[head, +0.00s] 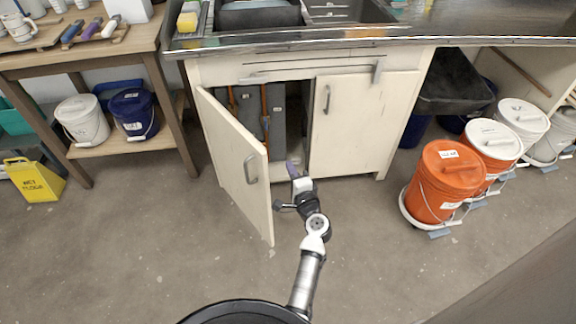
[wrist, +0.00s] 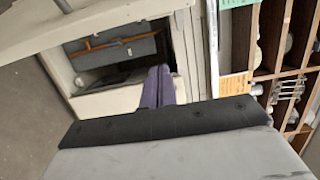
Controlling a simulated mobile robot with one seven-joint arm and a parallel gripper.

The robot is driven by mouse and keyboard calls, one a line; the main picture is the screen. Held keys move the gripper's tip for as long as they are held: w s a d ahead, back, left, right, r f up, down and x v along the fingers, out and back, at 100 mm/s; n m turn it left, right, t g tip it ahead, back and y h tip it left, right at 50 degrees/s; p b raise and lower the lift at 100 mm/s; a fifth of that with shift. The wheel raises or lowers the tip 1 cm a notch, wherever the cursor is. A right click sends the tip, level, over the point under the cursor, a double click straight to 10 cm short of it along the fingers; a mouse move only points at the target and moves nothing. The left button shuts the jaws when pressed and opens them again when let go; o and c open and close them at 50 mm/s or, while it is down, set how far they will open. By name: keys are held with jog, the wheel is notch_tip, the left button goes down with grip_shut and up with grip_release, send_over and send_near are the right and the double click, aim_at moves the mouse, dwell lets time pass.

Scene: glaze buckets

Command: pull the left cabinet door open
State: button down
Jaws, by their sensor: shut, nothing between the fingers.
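The left cabinet door (head: 236,165) is cream-coloured and stands swung well out from the cabinet under the sink. Its metal handle (head: 251,168) is on the outer face, near the free edge. My gripper (head: 293,168) is to the right of the door, on its inner side, in front of the opening, apart from the handle. In the wrist view its purple fingers (wrist: 160,84) are together with nothing between them, pointing towards the cabinet interior. The door seems to show at the upper left of the wrist view (wrist: 75,32).
The right cabinet door (head: 362,125) is shut. Grey boards (head: 278,118) and orange-edged pieces stand inside the cabinet. Orange buckets (head: 440,182) stand at right on wheeled bases. A yellow floor sign (head: 36,179) stands at left. The floor before the door is clear.

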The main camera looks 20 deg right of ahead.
jog(key=w+a+p, duration=0.3)
jog(key=w, duration=0.3)
jog(key=shift+w+a, duration=0.15)
jog(key=shift+w, duration=0.1)
dwell(0.4)
